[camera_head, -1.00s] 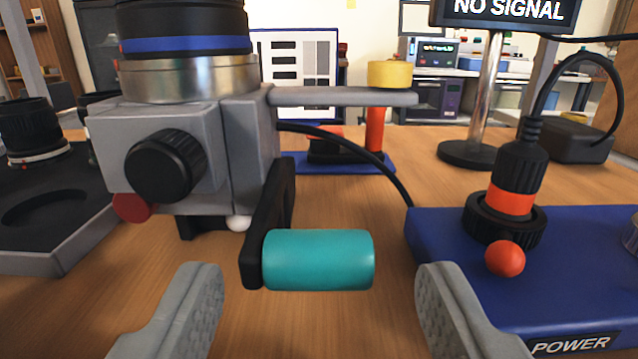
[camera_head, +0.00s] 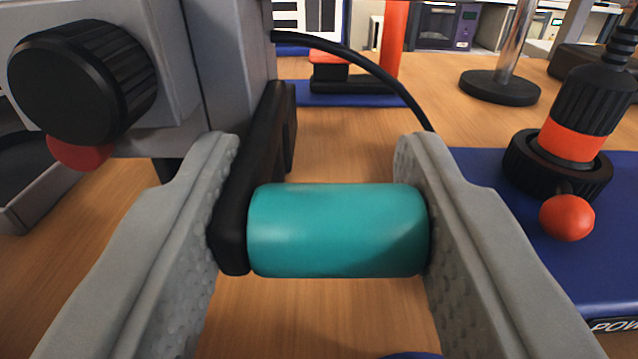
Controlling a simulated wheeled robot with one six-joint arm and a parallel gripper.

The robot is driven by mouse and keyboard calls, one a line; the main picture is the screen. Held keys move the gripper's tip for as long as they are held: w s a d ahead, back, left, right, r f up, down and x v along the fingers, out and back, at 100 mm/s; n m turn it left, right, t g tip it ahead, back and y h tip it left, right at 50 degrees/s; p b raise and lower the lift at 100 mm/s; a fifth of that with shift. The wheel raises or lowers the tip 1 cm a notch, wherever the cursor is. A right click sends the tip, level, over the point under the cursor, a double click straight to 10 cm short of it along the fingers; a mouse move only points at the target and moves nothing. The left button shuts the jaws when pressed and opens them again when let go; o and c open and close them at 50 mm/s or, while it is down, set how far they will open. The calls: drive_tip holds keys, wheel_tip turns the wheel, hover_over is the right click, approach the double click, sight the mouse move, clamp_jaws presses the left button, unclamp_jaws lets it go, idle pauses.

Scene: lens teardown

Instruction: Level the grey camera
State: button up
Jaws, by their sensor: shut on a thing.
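The grey camera (camera_head: 225,65) fills the upper left, with a black ribbed knob (camera_head: 85,80) and a red part (camera_head: 80,152) below the knob. Only part of its body shows. A black crank arm (camera_head: 252,180) hangs from its right side and carries a teal cylindrical handle (camera_head: 338,230). My gripper (camera_head: 322,205) is shut on the teal handle, one finger on each end, the left one against the black crank arm. A black cable (camera_head: 370,62) runs behind the camera to the right.
A blue power box (camera_head: 540,225) with a black and orange plug (camera_head: 580,125) and a red ball knob (camera_head: 567,217) stands close on the right. A black round stand base (camera_head: 499,87) and a blue base with a red post (camera_head: 393,40) stand behind. Wood table between them is bare.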

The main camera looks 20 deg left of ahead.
drive_tip(key=shift+w+d+r, duration=0.1)
drive_tip(key=shift+d+r, duration=0.05)
drive_tip(key=shift+r, duration=0.1)
drive_tip(key=shift+w+r+g+h, duration=0.2)
drive_tip(key=shift+r+g+h, duration=0.2)
drive_tip(key=shift+r+g, duration=0.65)
drive_tip(key=shift+w+a+r+g+h, duration=0.2)
drive_tip(key=shift+w+a+r+g, duration=0.2)
drive_tip(key=shift+w+r, duration=0.6)
drive_tip(key=shift+w+a+r+g+h, duration=0.25)
drive_tip(key=shift+w+r+g, duration=0.2)
drive_tip(key=shift+w+r, duration=0.6)
drive_tip(key=shift+w+a+r+g+h, duration=0.15)
drive_tip(key=shift+w+a+r+g, duration=0.25)
drive_tip(key=shift+w+r, duration=0.6)
drive_tip(key=shift+w+a+r+g+h, duration=0.1)
drive_tip(key=shift+w+a+g+h, duration=0.1)
drive_tip(key=shift+w+g, duration=0.4)
drive_tip(key=shift+w+a+r+g+h, duration=0.1)
drive_tip(key=shift+w+a+g+h, duration=0.1)
drive_tip(key=shift+w+g, duration=0.4)
drive_tip(key=shift+w+a+f+g, duration=0.1)
drive_tip(key=shift+w+a+g, duration=0.1)
drive_tip(key=shift+w+g, duration=0.25)
drive_tip(key=shift+w+a+g, duration=0.15)
drive_tip(key=shift+w+g, duration=0.1)
drive_tip(key=shift+w, duration=0.3)
